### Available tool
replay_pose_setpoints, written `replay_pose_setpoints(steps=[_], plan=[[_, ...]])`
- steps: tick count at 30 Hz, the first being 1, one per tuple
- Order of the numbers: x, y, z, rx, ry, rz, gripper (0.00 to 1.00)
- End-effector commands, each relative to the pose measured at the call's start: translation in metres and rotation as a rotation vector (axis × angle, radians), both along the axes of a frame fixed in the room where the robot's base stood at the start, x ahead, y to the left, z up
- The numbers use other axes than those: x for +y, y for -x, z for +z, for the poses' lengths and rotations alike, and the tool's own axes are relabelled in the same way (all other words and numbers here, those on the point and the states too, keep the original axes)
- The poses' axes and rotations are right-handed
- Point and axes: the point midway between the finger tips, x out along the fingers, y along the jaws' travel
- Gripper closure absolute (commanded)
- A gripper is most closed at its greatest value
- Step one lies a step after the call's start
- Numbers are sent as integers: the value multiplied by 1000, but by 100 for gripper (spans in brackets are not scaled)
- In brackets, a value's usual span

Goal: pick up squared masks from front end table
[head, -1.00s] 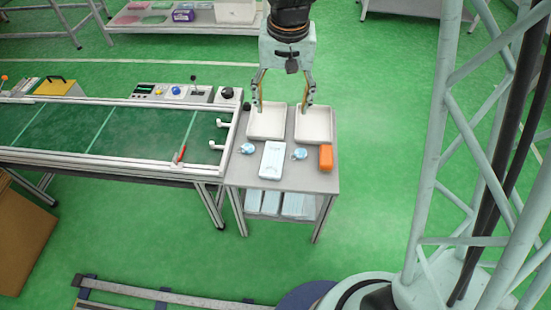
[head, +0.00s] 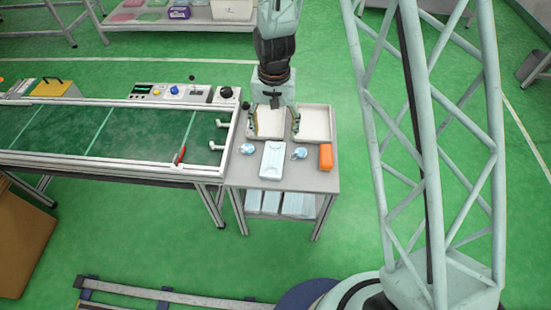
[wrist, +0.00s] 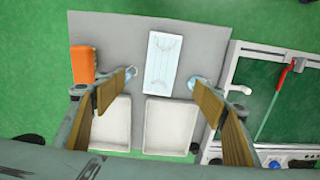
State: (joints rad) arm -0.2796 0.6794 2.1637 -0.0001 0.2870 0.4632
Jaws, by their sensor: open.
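The squared mask stack (head: 272,160) is a pale blue-white rectangle lying on the grey end table (head: 310,182), at its front middle. The stack also shows in the wrist view (wrist: 164,62) at the top centre. My gripper (head: 275,137) is open and empty, with fingers spread above the two white trays, behind the stack in the head view. In the wrist view my gripper (wrist: 165,95) has one finger on each side, and the stack lies between and beyond them. Nothing touches the stack.
A left white tray (head: 267,133) and a right white tray (head: 315,124) stand at the table's back. Small blue rounded items (head: 247,148) and (head: 299,153) flank the stack. An orange box (head: 326,157) is at right. A green conveyor (head: 110,135) adjoins left.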

Motion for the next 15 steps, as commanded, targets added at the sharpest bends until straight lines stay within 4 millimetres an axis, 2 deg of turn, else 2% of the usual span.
replay_pose_setpoints(steps=[6,15], plan=[[6,0,-21,11,3,-6,36],[7,-1,-25,11,3,-7,36]])
